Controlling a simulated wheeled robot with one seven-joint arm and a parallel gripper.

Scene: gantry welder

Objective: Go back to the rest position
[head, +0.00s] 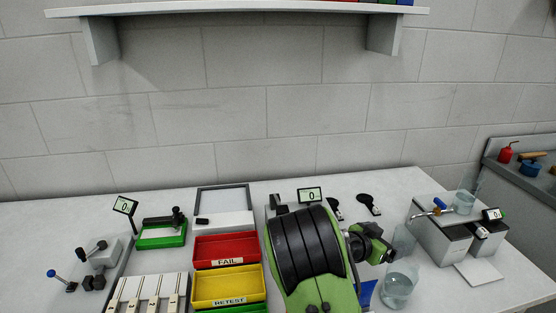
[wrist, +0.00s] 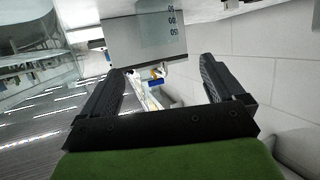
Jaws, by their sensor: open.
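My gripper (head: 385,252) shows in the head view at the end of my green and black arm, right of the middle of the bench and pointing right. In the wrist view my gripper (wrist: 165,78) has its two dark fingers wide apart with nothing held between them. Beyond the fingers is a grey block (wrist: 118,42) with a clear graduated beaker (wrist: 160,35) in front of part of it. In the head view a clear beaker (head: 398,285) stands just below and right of my gripper. My arm hides part of the bench behind it.
A grey machine (head: 440,240) with a beaker (head: 464,202) on top stands to the right. Red FAIL (head: 226,248) and yellow RETEST (head: 228,288) bins are left of my arm. A shelf (head: 240,8) hangs above. Bare bench (head: 405,182) lies along the wall.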

